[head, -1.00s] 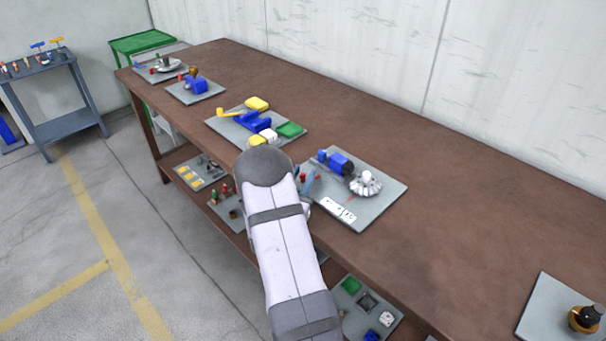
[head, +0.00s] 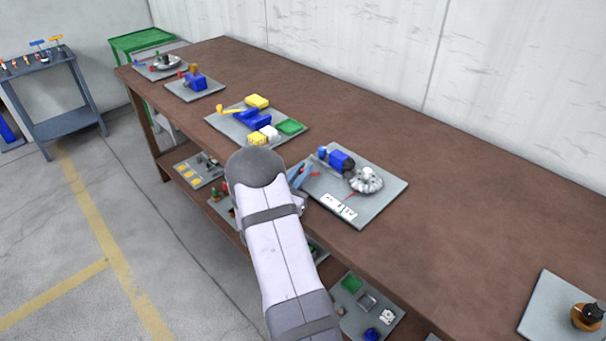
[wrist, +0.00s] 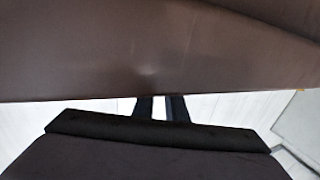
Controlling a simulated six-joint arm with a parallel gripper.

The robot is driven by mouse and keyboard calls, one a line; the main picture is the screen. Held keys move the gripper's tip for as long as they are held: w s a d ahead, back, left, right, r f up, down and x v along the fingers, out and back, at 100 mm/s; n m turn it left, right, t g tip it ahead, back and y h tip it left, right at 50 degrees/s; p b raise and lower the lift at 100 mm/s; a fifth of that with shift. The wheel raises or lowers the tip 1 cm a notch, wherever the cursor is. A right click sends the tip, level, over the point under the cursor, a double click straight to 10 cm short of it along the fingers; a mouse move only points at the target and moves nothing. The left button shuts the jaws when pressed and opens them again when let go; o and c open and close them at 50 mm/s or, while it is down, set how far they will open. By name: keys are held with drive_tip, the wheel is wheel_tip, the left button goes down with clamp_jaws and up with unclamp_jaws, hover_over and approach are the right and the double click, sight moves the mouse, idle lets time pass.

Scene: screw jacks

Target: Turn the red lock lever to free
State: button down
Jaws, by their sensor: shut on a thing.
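The red lock lever (head: 314,174) shows as a small red piece at the left side of a grey plate (head: 385,200) on the brown bench. My gripper (head: 303,175) is at that side of the plate, its blue-grey fingers shut on the lever. My arm and the fingers hide part of the lever and its base. In the wrist view two dark fingers (wrist: 160,107) show below a brown surface, and the lever cannot be made out there. The plate also bears a blue cylinder (head: 341,161), a silver handwheel (head: 366,181) and a white label plate (head: 338,206).
Left along the bench (head: 470,200) is a plate with yellow, blue and green parts (head: 257,120). A plate with a black and brown knob (head: 585,316) is at far right. Trays with small parts sit on the shelf below. The bench right of the handwheel is clear.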

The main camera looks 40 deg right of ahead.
drive_tip(key=m+g+b, duration=0.1)
drive_tip(key=g, duration=0.1)
drive_tip(key=w+m+g+b, duration=0.1)
drive_tip(key=g, duration=0.1)
drive_tip(key=d+m+g+h+b, duration=0.1)
drive_tip(key=m+g, duration=0.1)
drive_tip(key=shift+w+f+b, duration=0.2)
drive_tip(key=shift+w+b, duration=0.15)
drive_tip(key=shift+w, duration=0.05)
drive_tip(key=m+g+b, duration=0.1)
drive_tip(key=d+m+g+b, duration=0.1)
drive_tip(key=g, duration=0.1)
drive_tip(key=m+g+b, duration=0.1)
drive_tip(key=g, duration=0.1)
drive_tip(key=shift+w+d+y+b, duration=0.15)
drive_tip(key=shift+w+y+b, duration=0.2)
drive_tip(key=shift+y+b, duration=0.05)
drive_tip(key=shift+r, duration=0.1)
drive_tip(key=shift+w+d+r+m+g+y+b, duration=0.1)
drive_tip(key=shift+d+r+m+g+y+b, duration=0.15)
drive_tip(key=shift+m+g+b, duration=0.45)
drive_tip(key=c, duration=1.8)
unclamp_jaws()
drive_tip(key=shift+o, duration=0.2)
drive_tip(key=shift+f, duration=0.1)
drive_tip(key=shift+b+v, duration=0.65)
drive_tip(key=shift+v, duration=3)
